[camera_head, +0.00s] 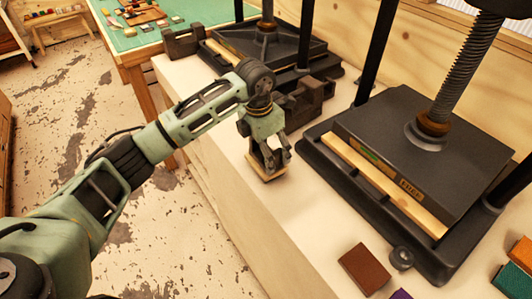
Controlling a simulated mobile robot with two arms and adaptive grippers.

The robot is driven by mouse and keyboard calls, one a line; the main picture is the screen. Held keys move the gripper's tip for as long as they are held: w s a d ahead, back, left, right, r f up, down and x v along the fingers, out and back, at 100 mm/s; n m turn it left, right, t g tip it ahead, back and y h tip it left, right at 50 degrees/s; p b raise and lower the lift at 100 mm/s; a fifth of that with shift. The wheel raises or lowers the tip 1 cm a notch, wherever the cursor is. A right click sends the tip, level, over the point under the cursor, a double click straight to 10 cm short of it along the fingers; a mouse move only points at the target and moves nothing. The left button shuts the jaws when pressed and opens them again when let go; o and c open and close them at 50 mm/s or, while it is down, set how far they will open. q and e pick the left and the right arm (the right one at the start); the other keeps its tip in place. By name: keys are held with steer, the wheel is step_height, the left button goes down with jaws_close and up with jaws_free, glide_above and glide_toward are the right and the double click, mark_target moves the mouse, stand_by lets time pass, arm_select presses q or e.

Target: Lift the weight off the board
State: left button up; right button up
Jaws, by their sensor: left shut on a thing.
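My left gripper (268,157) reaches down over the near part of the pale bench, at the middle of the picture. It is shut on a small dark thing that its fingers mostly hide, which seems to be the weight. A small tan wooden board (267,176) shows directly below the fingers. I cannot tell whether the weight touches the board or is just clear of it. My right gripper is not in view.
A large black press (420,150) with a screw and posts stands to the right. Another press (266,45) and a dark notched block (306,101) stand behind. A brown block (363,269) lies at the front. The pale bench top (285,215) is clear around the board.

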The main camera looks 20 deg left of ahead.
arm_select(q)
steer(key=c, duration=1.1)
steer(key=shift+w+r, duration=0.15)
steer(key=shift+c, duration=0.2)
